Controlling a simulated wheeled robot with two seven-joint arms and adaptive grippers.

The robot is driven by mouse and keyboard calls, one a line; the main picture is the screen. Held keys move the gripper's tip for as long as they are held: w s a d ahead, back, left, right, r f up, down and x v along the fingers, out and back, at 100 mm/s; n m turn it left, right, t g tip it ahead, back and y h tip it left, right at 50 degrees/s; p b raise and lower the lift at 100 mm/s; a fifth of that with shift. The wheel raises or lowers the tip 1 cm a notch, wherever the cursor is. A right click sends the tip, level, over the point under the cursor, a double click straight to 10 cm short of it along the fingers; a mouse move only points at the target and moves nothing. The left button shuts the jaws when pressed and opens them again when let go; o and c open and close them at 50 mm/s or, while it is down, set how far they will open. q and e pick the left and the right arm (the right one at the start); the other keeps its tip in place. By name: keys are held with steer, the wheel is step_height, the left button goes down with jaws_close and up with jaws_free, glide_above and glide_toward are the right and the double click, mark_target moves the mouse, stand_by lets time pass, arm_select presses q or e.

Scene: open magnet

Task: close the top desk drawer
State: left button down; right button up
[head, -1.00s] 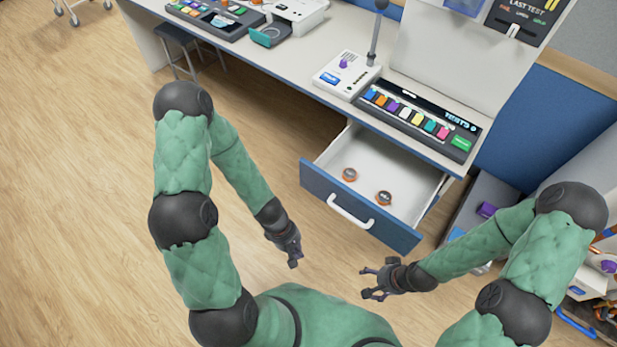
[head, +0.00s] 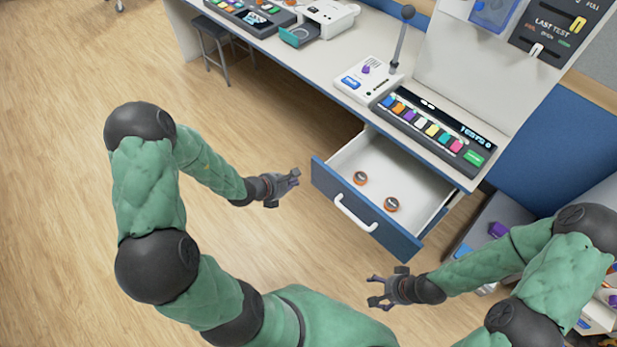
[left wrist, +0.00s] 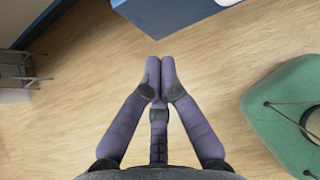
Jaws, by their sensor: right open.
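The top desk drawer (head: 334,199) is pulled open, with a blue front and a white handle (head: 356,213). Two small orange-and-dark round items, one toward the left (head: 361,178) and one toward the right (head: 391,204), lie inside it. My left gripper (head: 295,178) is just left of the drawer front's left end, apart from it. In the left wrist view its fingertips (left wrist: 160,62) are together with nothing between them, and a blue panel shows ahead at the top. My right gripper (head: 372,291) is open and empty, in front of and below the drawer.
The white desk (head: 300,62) carries a row of coloured buttons (head: 430,128), a white box with a lever (head: 368,80) and other devices. A dark stool (head: 222,45) stands under the desk at left. Open wood floor (head: 70,200) lies left of the drawer.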

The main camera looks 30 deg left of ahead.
mark_target(322, 172)
arm_select(q)
steer(key=b+x, duration=0.1)
steer(key=x, duration=0.3)
steer(key=w+r+b+x, duration=0.1)
steer(key=b+x, duration=0.1)
steer(key=x, duration=0.2)
steer(key=r+b+x, duration=0.1)
steer(key=x, duration=0.3)
steer(key=shift+w+d+f+b, duration=0.25)
steer(key=shift+w+d+b, duration=0.15)
steer(key=shift+w+d, duration=0.1)
steer(key=shift+w+a, duration=0.1)
